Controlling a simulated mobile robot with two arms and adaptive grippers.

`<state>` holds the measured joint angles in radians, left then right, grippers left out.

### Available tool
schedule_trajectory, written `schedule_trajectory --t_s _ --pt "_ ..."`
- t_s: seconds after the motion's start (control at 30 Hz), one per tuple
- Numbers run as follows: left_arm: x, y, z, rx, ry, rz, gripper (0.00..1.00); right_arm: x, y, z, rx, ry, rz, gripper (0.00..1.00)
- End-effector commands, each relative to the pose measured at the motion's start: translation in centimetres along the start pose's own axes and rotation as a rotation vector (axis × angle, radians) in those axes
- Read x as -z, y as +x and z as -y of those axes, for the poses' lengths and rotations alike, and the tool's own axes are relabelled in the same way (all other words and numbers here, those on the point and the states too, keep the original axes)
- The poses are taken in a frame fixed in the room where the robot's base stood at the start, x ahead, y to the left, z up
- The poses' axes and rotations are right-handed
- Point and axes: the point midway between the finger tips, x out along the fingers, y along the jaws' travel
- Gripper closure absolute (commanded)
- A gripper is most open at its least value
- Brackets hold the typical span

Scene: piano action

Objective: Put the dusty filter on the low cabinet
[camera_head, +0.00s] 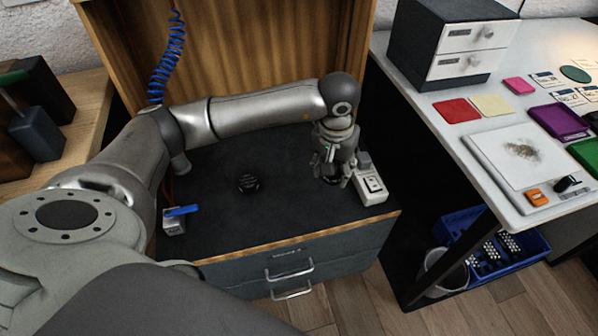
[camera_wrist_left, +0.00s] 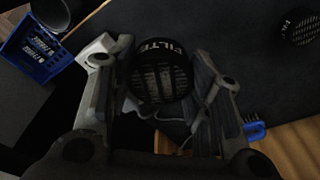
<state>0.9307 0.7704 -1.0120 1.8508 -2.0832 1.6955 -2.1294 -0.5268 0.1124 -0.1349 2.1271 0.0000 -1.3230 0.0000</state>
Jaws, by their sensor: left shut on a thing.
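My left gripper (camera_head: 333,176) points down over the right part of the low cabinet's dark top (camera_head: 290,215). In the left wrist view its fingers (camera_wrist_left: 160,75) are shut on a round black filter (camera_wrist_left: 158,80) with a slatted, greyish face and white lettering on its rim. In the head view the fingers mostly hide this filter. I cannot tell whether it touches the top. A second round black filter (camera_head: 248,183) lies on the top to the left; it also shows in the left wrist view (camera_wrist_left: 300,27). My right gripper is not in view.
A white switch box (camera_head: 371,186) stands close right of the gripper. A white worktable (camera_head: 450,150) is to the right, with a blue crate (camera_head: 520,252) and bin (camera_head: 445,272) below. The top's middle front is clear.

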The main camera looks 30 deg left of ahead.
Motion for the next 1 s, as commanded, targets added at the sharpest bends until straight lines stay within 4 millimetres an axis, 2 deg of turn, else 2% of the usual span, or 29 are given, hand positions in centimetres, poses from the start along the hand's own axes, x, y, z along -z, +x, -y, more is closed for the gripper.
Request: schedule_trajectory --t_s 0.03,0.23,0.4,0.77,0.9,1.0 --pt "0.3 0.8 1.4 0.004 -0.008 0.003 0.76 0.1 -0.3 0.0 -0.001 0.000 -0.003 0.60" --pt "1.6 3.2 6.2 0.004 -0.008 0.002 0.76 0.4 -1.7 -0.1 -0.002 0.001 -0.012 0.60" --pt "2.0 6.5 8.5 0.002 -0.005 0.003 0.76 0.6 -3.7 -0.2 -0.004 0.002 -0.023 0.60" --pt "2.4 9.7 10.9 0.002 -0.002 0.002 0.76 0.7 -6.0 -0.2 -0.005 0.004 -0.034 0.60" --pt "2.2 11.7 10.6 0.000 0.000 0.002 0.76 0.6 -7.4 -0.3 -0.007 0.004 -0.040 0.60" --pt "2.1 12.2 10.7 0.000 0.000 0.000 0.76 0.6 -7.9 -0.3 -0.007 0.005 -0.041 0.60"
